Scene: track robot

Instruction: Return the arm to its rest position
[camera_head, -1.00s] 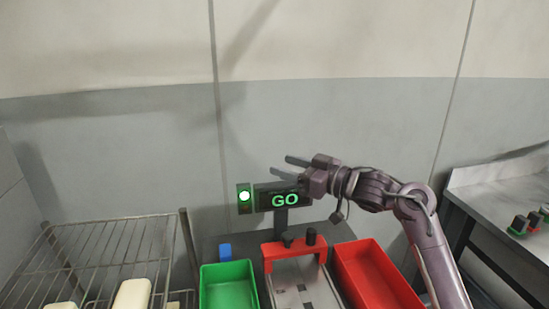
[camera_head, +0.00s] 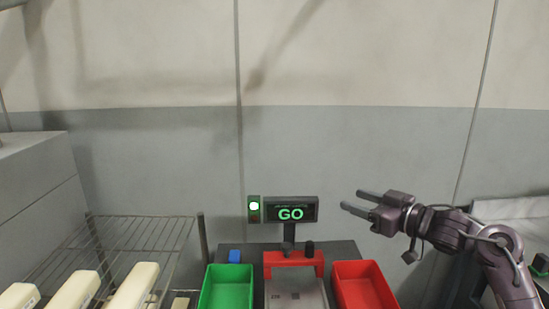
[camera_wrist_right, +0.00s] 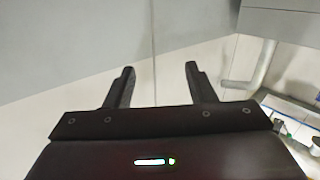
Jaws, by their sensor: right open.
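My right gripper (camera_head: 356,202) is raised at the right of the head view, in front of the grey wall and above the red bin. Its fingers point left and are apart, with nothing between them. In the right wrist view the two fingers (camera_wrist_right: 160,75) are also spread and empty, with wall and floor beyond them. My right arm comes in from the lower right. My left gripper does not show.
A sign reading GO (camera_head: 291,213) with a lit green lamp (camera_head: 254,206) stands behind a red-framed device (camera_head: 293,264). A green bin (camera_head: 226,288) and a red bin (camera_head: 363,287) flank it. A blue block (camera_head: 234,256) sits behind. A wire rack (camera_head: 140,235) with pale blocks is left.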

